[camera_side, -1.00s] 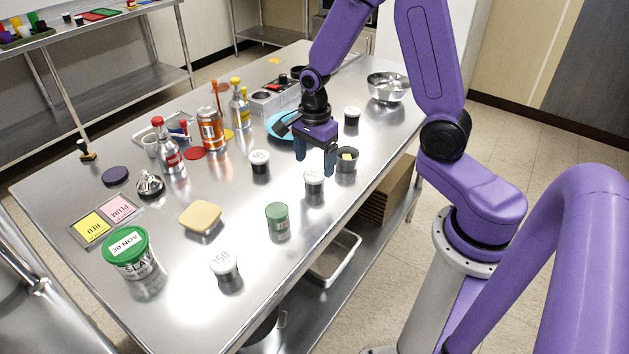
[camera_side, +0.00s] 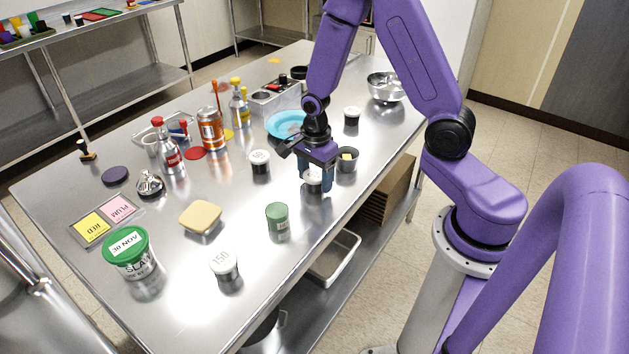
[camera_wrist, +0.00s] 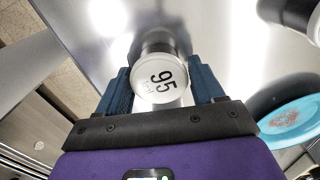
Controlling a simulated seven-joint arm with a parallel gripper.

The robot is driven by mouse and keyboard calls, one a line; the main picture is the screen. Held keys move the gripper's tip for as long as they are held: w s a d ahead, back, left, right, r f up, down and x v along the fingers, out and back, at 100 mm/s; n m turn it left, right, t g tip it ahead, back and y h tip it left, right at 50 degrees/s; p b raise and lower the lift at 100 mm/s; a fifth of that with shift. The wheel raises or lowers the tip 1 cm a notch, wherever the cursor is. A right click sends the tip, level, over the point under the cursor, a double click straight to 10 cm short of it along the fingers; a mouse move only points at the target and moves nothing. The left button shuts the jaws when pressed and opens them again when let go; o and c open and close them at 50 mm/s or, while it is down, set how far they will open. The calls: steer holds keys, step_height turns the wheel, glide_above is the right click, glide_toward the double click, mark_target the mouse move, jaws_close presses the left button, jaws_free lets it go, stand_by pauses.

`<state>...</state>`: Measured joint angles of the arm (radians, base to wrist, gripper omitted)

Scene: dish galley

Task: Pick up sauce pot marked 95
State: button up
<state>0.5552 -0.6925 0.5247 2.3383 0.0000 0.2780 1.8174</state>
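The sauce pot marked 95 (camera_wrist: 160,79) has a white lid and a dark body, and stands upright on the steel table. In the side view this pot (camera_side: 313,182) is partly hidden by my gripper (camera_side: 316,180). In the wrist view my gripper (camera_wrist: 162,88) has one blue finger on each side of the lid. The fingers are apart with the pot between them. A small gap shows at the right finger; whether the left finger touches the lid I cannot tell.
Another white-lidded pot (camera_side: 260,164) is to the left. A green-lidded jar (camera_side: 277,221) and the pot marked 150 (camera_side: 224,267) stand nearer the front. A blue plate (camera_side: 284,123) lies behind.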

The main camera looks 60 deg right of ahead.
steer(key=c, duration=0.5)
steer(key=shift+c, duration=0.2)
steer(key=shift+r, duration=0.15)
